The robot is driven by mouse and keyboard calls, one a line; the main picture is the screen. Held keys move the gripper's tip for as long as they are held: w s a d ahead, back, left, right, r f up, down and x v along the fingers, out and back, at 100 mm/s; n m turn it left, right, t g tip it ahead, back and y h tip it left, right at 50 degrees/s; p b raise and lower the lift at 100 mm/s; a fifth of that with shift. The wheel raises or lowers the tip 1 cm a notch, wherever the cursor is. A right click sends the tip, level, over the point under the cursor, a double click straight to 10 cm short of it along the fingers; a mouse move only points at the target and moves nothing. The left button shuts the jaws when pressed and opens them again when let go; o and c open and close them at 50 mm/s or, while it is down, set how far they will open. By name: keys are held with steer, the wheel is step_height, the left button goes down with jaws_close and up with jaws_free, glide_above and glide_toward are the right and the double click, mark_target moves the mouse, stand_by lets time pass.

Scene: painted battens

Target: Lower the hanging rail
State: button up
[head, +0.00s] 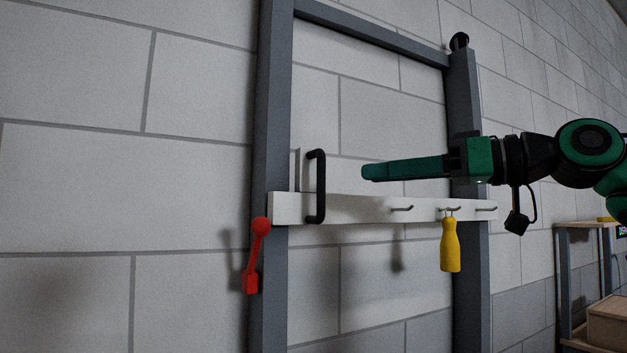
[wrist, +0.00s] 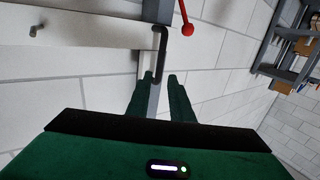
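The hanging rail (head: 350,209) is a white board with several metal hooks, set across two grey posts. A black upright handle (head: 318,186) is fixed near its left end; in the wrist view the handle (wrist: 161,50) lies just beyond my fingertips. A red lever (head: 256,255) with a round knob is on the left post, pointing up; its knob also shows in the wrist view (wrist: 187,30). My green gripper (head: 369,172) is to the right of the handle, apart from it. In the wrist view my gripper (wrist: 162,78) has its fingers spread with nothing between them.
A yellow-handled tool (head: 450,245) hangs from a hook near the rail's right end. The grey posts (head: 272,130) join at a top bar against a block wall. A black knob (head: 459,41) tops the right post. Shelving with a wooden box (head: 608,321) stands at the lower right.

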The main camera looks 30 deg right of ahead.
glide_above(320, 210)
steer(key=shift+w+d+r, duration=0.2)
steer(key=shift+w+d, duration=0.05)
steer(key=shift+w, duration=0.2)
stand_by(0.4)
jaws_close()
